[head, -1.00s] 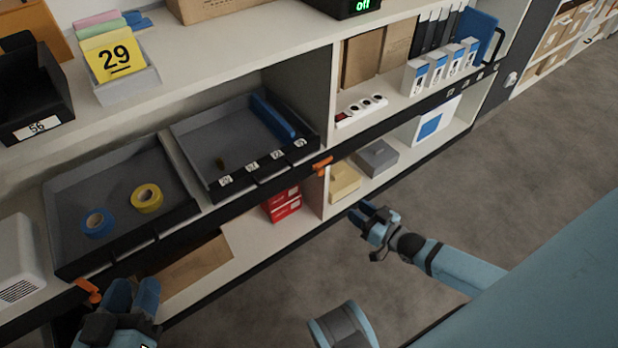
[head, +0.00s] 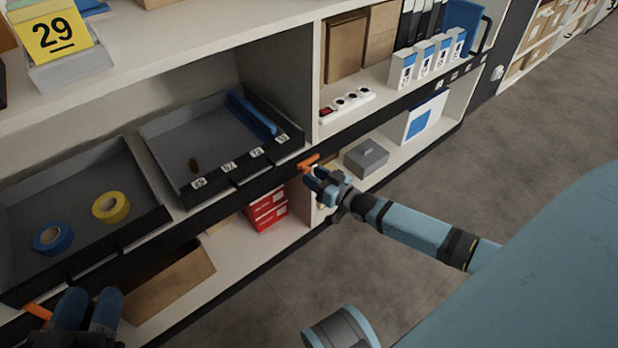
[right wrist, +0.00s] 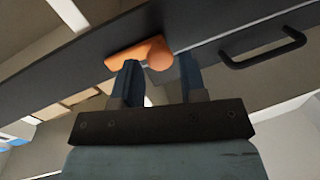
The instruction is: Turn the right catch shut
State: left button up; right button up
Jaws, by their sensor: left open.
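The right catch (head: 308,162) is a small orange lever on the dark front rail, below the right end of the drawer. In the right wrist view the catch (right wrist: 138,53) has a round hub and an arm pointing left. My right gripper (head: 313,178) is just below and in front of it. In the right wrist view its two fingers (right wrist: 158,75) are apart, tips close under the catch with nothing held between them; contact cannot be told. My left gripper (head: 90,296) is open at the lower left, beside the orange left catch (head: 38,311).
A drawer (head: 215,140) with a blue item stands above the rail, left of the catch. A tray (head: 135,180) holds blue and yellow tape rolls. Red boxes (head: 268,208) and a grey box (head: 366,158) sit on the lower shelf. The floor in front is clear.

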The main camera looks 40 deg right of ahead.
pick_arm(q)
jog(key=shift+w+a+r+m, duration=0.15)
jog(key=shift+w+m, duration=0.1)
jog(key=shift+m, duration=0.15)
pick_arm(e)
jog(key=shift+x, duration=1.2)
jog(key=c, duration=0.6)
jog(key=shift+c, duration=0.2)
